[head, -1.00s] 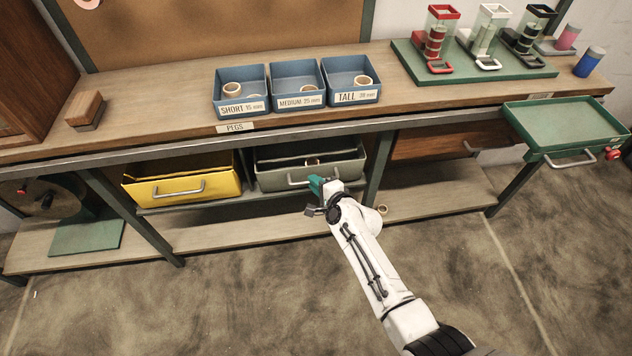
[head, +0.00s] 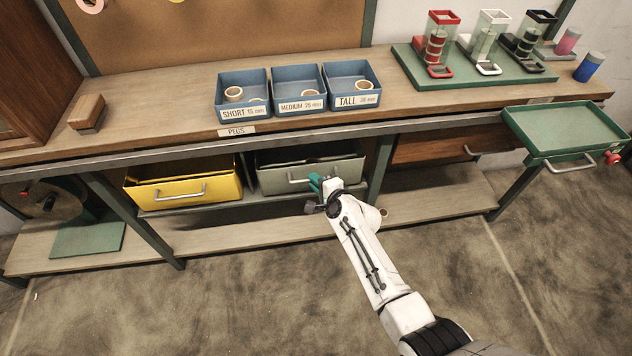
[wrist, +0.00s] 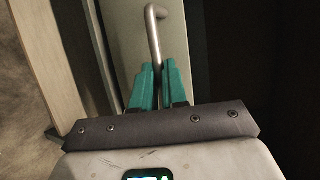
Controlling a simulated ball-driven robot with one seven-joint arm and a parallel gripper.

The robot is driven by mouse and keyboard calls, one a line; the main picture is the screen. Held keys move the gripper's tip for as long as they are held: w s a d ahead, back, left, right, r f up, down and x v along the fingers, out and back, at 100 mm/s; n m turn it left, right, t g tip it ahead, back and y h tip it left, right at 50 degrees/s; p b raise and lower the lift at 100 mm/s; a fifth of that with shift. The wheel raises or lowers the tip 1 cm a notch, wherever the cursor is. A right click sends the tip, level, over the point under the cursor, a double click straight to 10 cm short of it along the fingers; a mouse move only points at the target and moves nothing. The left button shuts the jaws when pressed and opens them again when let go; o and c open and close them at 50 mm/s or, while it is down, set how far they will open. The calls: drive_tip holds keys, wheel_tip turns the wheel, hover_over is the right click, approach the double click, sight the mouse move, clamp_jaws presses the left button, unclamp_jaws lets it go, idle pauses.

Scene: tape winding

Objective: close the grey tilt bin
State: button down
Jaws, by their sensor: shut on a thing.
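The grey tilt bin (head: 275,182) hangs under the bench, right of the yellow bin. A dark opening shows above its front's top edge, so it still leans out somewhat. Its metal bar handle (head: 291,180) runs across the front. My gripper (head: 316,182), with teal fingers, is at the right end of this handle. In the wrist view the fingers (wrist: 157,72) are shut on the handle bar (wrist: 154,35), one on each side. The bin's pale front (wrist: 122,30) lies behind them. The bin's inside is mostly hidden.
The yellow bin (head: 182,191) is tilted open at the left. A bench leg (head: 379,168) stands just right of the grey bin. A lower shelf (head: 240,232) runs beneath. A green tray (head: 565,128) juts out at the right. The floor in front is clear.

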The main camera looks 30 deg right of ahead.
drive_tip(key=shift+w+d+r, duration=0.15)
drive_tip(key=shift+w+r, duration=0.2)
drive_tip(key=shift+r, duration=0.15)
drive_tip(key=c, duration=1.2)
unclamp_jaws()
drive_tip(key=shift+f, duration=0.1)
drive_tip(key=shift+o, duration=0.2)
drive_tip(key=shift+f, duration=0.1)
drive_tip(key=shift+s, duration=0.1)
drive_tip(key=p+v, duration=0.3)
drive_tip(key=v, duration=0.7)
drive_tip(key=shift+s, duration=0.35)
drive_tip(key=shift+d, duration=0.1)
drive_tip(key=s+r+n+g+p, duration=0.2)
drive_tip(key=s+r+n+g, duration=0.2)
drive_tip(key=s, duration=0.6)
drive_tip(key=s+r+n+g+h+p, duration=0.1)
drive_tip(key=s+r+n+g+p, duration=0.2)
drive_tip(key=s+n, duration=0.5)
drive_tip(key=s+r+n+g+p, duration=0.2)
drive_tip(key=s+r+n+g, duration=0.4)
drive_tip(key=s, duration=0.8)
drive_tip(key=shift+s+h, duration=0.2)
drive_tip(key=shift+h, duration=0.1)
